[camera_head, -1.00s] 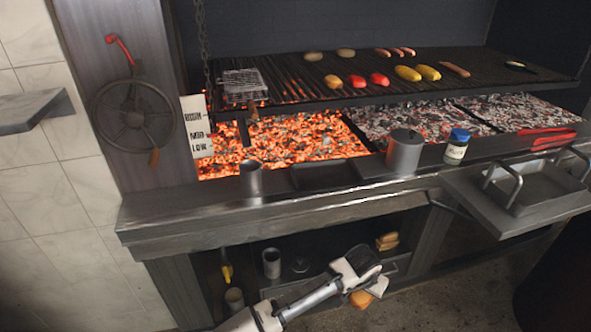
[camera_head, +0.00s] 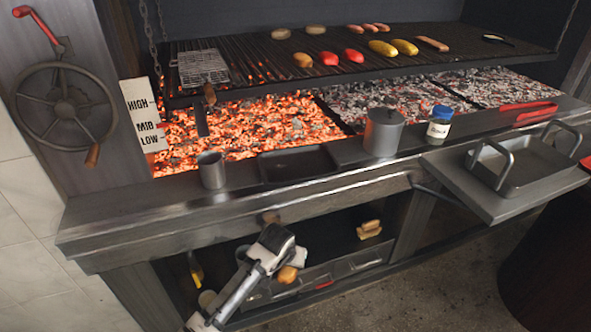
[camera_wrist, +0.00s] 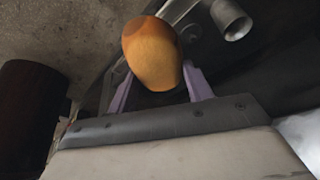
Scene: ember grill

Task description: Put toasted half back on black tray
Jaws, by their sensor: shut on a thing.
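My gripper (camera_head: 292,262) is low in front of the grill's lower shelf, below the ledge. It is shut on a toasted half (camera_head: 287,275), a rounded golden-brown piece of bread. In the wrist view the toasted half (camera_wrist: 150,52) sits between the two pale purple fingers of my gripper (camera_wrist: 157,88), clear of any surface that I can see. The black tray (camera_head: 298,166), shallow and dark, lies on the ledge above my gripper, between a metal cup and a lidded pot. It looks empty.
The metal cup (camera_head: 211,170), lidded pot (camera_head: 383,132) and blue-lidded jar (camera_head: 440,122) stand on the ledge (camera_head: 240,205). Glowing coals (camera_head: 250,130) lie behind it. A bread-like stack (camera_head: 369,229) sits on the lower shelf. A metal tray with handles (camera_head: 520,168) is at right.

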